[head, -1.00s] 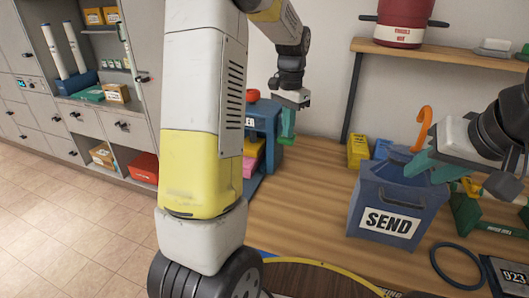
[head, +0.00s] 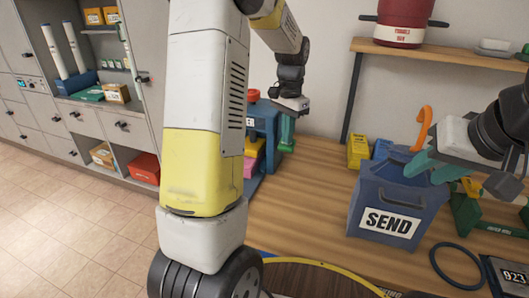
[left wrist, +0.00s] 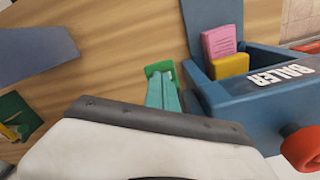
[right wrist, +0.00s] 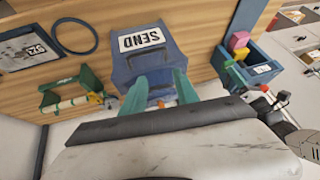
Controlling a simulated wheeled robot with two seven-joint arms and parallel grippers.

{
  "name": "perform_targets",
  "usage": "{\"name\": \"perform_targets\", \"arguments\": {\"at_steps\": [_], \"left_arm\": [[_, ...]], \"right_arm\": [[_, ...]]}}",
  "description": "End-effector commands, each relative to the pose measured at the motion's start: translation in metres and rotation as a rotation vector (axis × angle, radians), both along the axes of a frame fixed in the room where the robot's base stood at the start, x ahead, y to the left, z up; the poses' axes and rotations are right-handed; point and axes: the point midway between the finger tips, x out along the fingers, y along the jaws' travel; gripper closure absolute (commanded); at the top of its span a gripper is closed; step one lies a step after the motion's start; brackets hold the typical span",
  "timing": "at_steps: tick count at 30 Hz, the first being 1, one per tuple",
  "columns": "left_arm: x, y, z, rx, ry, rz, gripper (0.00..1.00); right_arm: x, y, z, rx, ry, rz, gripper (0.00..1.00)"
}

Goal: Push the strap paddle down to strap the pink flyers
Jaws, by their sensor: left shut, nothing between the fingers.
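The blue baler (left wrist: 250,95) stands at the left end of the bench and shows behind my arm in the head view (head: 266,118). Pink flyers (left wrist: 219,42) and a yellow bundle (left wrist: 230,66) are inside it. A green paddle (left wrist: 158,68), which looks like the strap paddle, is beside the baler. My left gripper (left wrist: 160,78) is shut and empty, its fingertips over the paddle; I cannot tell if they touch. It also shows in the head view (head: 287,143). My right gripper (right wrist: 158,85) is open and empty near the blue SEND box (right wrist: 148,50).
A red knob (left wrist: 303,148) sticks out from the baler. Bare wood (head: 310,190) lies between baler and SEND box.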

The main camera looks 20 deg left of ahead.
Motion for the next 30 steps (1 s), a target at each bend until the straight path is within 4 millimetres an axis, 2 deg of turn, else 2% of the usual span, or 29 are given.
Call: {"name": "perform_targets", "arguments": {"at_steps": [10, 19, 30], "left_arm": [[-0.001, 0.000, -0.002, 0.001, 0.003, 0.000, 1.00], [0.001, 0.000, -0.013, 0.000, 0.004, 0.000, 1.00], [0.001, 0.000, -0.012, 0.000, 0.002, 0.000, 1.00]], "right_arm": [[0.000, 0.000, 0.000, 0.000, 0.000, 0.000, 0.64], [0.000, 0.000, 0.000, 0.000, 0.000, 0.000, 0.64], [0.000, 0.000, 0.000, 0.000, 0.000, 0.000, 0.64]]}}
